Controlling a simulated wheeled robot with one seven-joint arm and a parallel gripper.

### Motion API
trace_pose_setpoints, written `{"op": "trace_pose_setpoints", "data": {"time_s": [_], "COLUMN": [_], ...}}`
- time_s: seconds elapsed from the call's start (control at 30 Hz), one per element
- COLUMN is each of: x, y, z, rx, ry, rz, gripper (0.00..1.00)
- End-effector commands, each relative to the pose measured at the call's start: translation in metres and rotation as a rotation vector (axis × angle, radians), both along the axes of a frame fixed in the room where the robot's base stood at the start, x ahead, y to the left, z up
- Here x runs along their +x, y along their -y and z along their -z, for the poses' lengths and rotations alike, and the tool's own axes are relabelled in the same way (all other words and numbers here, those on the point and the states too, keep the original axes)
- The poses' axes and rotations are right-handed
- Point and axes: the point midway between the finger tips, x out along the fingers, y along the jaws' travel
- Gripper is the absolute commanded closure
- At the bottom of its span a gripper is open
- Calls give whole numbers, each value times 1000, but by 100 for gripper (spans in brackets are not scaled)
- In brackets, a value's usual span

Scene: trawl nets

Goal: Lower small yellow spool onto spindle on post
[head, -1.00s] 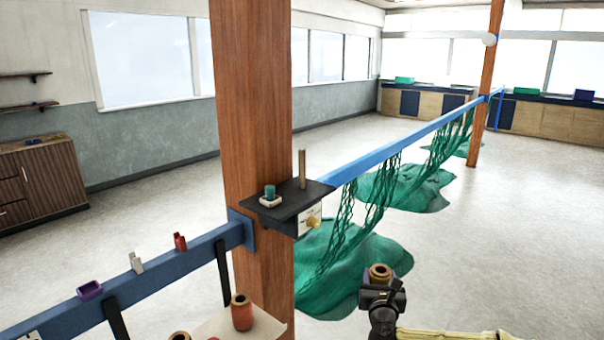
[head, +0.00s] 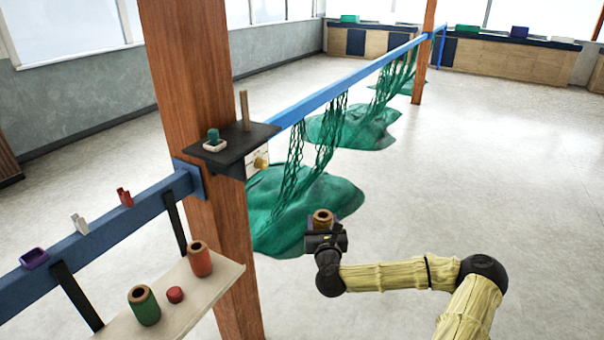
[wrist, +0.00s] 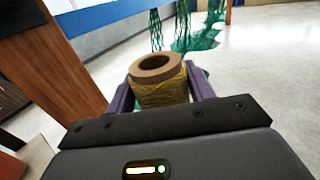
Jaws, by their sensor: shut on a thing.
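The small yellow spool (wrist: 160,85) stands upright between the two fingers of my gripper (wrist: 160,95) in the wrist view, its brown hollow top facing up. In the head view the spool (head: 322,218) shows above my gripper (head: 325,238), which is shut on it. The spindle (head: 245,110) is a thin upright wooden peg on a small black shelf (head: 240,144) fixed to the wooden post (head: 190,90). The peg is bare. My gripper is apart from the shelf, to its right and lower in the picture.
A small green spool on a white base (head: 214,140) stands on the shelf left of the peg. A pale lower board (head: 205,292) holds a green spool (head: 144,305), a red ball (head: 175,295) and an orange spool (head: 200,259). A blue rail (head: 340,75) with green nets (head: 290,205) runs behind.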

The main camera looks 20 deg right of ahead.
Motion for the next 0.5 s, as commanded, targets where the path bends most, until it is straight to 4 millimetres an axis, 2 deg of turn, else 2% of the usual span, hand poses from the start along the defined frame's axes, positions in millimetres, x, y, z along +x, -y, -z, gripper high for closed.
{"op": "trace_pose_setpoints", "data": {"time_s": [0.03,0.17,0.3,0.5], "x": [-1,-10,-29,-66], "y": [-13,-48,-90,-141], "z": [19,67,116,170], "rx": [-1,-9,-11,0], "ry": [-8,-12,-10,-3], "rz": [-21,-75,-152,-263], "gripper": [72,72,72,72]}}
